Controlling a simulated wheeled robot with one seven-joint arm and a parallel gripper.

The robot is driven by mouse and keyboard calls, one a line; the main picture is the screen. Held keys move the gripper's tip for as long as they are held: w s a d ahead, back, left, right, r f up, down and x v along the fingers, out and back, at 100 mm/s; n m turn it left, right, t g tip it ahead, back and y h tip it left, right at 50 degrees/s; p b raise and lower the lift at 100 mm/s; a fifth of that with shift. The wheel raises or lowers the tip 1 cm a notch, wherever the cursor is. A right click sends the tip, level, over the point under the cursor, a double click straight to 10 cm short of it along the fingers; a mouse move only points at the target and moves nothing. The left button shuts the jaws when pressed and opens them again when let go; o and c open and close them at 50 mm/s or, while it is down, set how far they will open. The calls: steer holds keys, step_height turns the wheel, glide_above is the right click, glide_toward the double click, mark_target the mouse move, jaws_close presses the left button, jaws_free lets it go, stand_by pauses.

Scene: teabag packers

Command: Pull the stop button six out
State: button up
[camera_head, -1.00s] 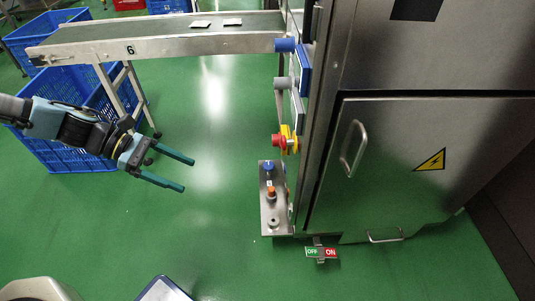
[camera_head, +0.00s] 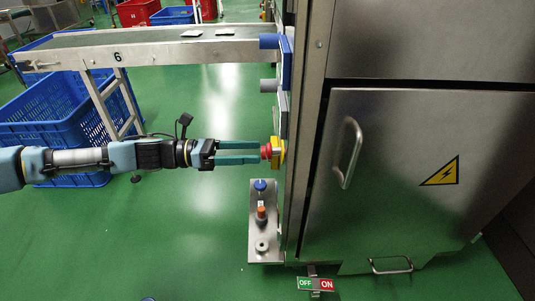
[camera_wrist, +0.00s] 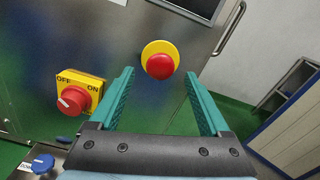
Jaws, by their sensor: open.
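The stop button is a red mushroom head on a round yellow base (camera_wrist: 160,66), on the steel machine wall in the wrist view. In the head view, red (camera_head: 267,151) and yellow (camera_head: 279,152) parts stand out from the machine's left side, at my fingertips. My gripper (camera_head: 258,152) is open, level and pointing right at the machine. In the wrist view, my gripper (camera_wrist: 160,74) has the red head centred between its fingertips, with a gap on each side. I cannot tell whether the tips reach past the head's rim.
A red rotary switch (camera_wrist: 72,100) on a yellow OFF/ON plate sits left of the button in the wrist view. Below my gripper is a steel button panel (camera_head: 263,243). Conveyor 6 (camera_head: 165,55) stands behind, with a blue crate (camera_head: 60,125) at left. The green floor in front is clear.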

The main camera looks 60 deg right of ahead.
mark_target(267, 151)
steer(key=shift+b+x, duration=0.3)
steer(key=shift+x, duration=1.95)
jaws_close()
